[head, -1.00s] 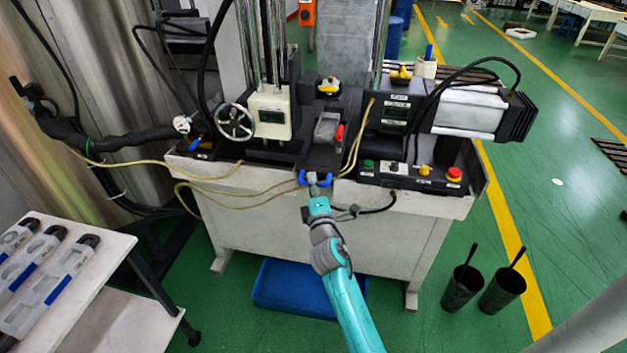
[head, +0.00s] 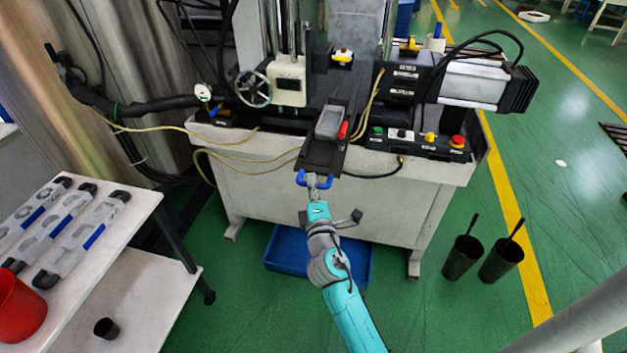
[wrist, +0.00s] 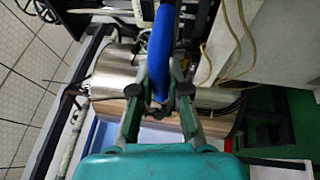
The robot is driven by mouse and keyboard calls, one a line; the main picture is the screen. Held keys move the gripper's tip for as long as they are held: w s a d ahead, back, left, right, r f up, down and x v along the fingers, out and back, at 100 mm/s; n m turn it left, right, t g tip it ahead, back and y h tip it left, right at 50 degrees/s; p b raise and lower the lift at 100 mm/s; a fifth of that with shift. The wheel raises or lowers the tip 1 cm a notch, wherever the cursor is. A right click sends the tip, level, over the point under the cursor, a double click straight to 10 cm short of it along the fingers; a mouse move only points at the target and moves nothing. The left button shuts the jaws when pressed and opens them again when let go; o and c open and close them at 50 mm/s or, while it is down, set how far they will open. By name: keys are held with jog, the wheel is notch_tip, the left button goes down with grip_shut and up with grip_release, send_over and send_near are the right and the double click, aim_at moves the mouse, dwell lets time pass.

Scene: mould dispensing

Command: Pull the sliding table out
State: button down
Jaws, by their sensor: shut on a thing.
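The black sliding table (head: 318,156) sticks out past the front edge of the white machine bench in the head view. A grey mould block with a red part (head: 329,122) sits on it. A blue handle (head: 301,178) is fixed at the table's front end. My gripper (head: 314,180) is shut on the handle, in front of the bench. In the wrist view the blue handle (wrist: 161,40) runs between the two fingers of my gripper (wrist: 160,88).
A control strip with coloured buttons (head: 415,143) lies right of the table. A blue bin (head: 285,250) is on the floor below. A white cart (head: 120,225) with several grey tools and a red bucket (head: 20,308) stands left. Two black buckets (head: 462,258) stand right on open green floor.

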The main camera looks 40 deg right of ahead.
dwell(0.3)
jog(key=c, duration=1.1)
grip_release()
jog(key=shift+c, duration=0.2)
jog(key=v, duration=1.2)
jog(key=shift+a+f, duration=0.1)
jog(key=shift+a, duration=0.05)
jog(key=s+a+f+m+g+y, duration=0.15)
jog(key=s+a+f+y, duration=0.3)
jog(key=s, duration=0.45)
jog(key=s+a+f+m+y, duration=0.3)
jog(key=s+a+f, duration=0.2)
jog(key=s, duration=0.4)
jog(key=s+a+r+m+y, duration=0.1)
jog(key=s+r+m, duration=0.2)
jog(key=s, duration=0.5)
jog(key=s+a+r+m+g+y, duration=0.1)
jog(key=s+a+r+m, duration=0.1)
jog(key=s+m, duration=0.3)
jog(key=s+r, duration=0.1)
jog(key=s, duration=0.1)
jog(key=shift+s+a+r, duration=0.25)
jog(key=shift+s+a, duration=0.05)
jog(key=shift+s, duration=0.05)
